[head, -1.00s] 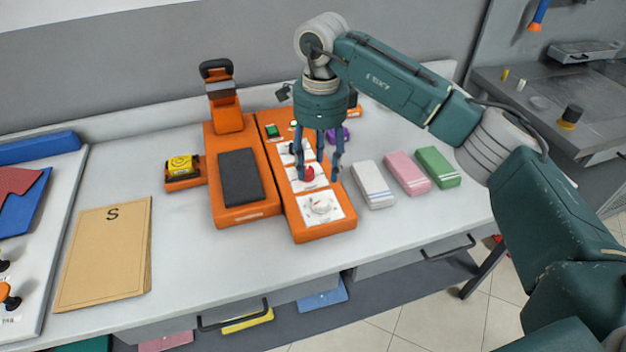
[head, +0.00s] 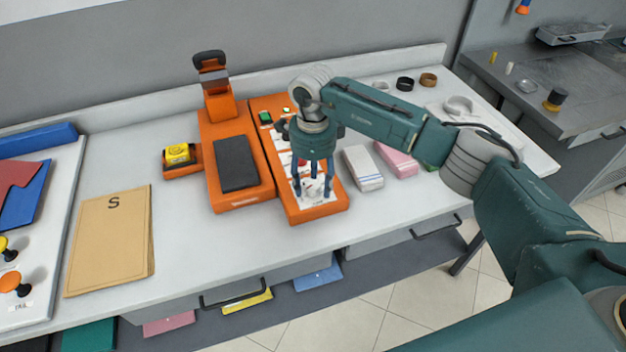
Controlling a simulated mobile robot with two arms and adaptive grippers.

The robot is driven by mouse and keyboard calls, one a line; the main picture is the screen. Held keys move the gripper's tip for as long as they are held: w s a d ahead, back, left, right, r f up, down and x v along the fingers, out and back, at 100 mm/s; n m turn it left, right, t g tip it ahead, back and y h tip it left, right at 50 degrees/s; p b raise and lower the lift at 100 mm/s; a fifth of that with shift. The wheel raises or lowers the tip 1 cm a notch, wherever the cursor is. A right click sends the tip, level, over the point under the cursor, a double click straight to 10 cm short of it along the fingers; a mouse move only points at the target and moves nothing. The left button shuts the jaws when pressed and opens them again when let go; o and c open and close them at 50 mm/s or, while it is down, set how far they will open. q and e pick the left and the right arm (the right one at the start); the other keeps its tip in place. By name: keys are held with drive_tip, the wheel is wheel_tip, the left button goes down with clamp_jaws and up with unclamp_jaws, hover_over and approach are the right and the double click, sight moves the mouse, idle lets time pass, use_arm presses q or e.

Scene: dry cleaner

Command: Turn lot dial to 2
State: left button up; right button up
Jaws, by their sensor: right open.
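The orange control panel (head: 282,190) lies on the white counter with white label plates along it. A white dial (head: 313,188) sits on the plate at its near end. My right gripper (head: 312,192) points down over that dial with its fingers spread around it; I cannot tell whether they touch it. A red knob (head: 301,161) on the plate behind is mostly hidden by the gripper. A green button (head: 265,117) shows at the far end of the panel. The dial's markings are too small and covered to read. My left gripper is not in view.
An orange device with a dark pad (head: 236,163) stands left of the panel. A yellow-topped block (head: 178,154) and a brown envelope marked S (head: 108,240) lie further left. White (head: 362,168) and pink (head: 396,160) folded cloths lie close on the right. The counter front is clear.

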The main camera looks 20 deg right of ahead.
drive_tip(key=c, duration=1.2)
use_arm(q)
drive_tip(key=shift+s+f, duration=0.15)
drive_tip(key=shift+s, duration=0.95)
use_arm(e)
drive_tip(key=shift+o, duration=0.2)
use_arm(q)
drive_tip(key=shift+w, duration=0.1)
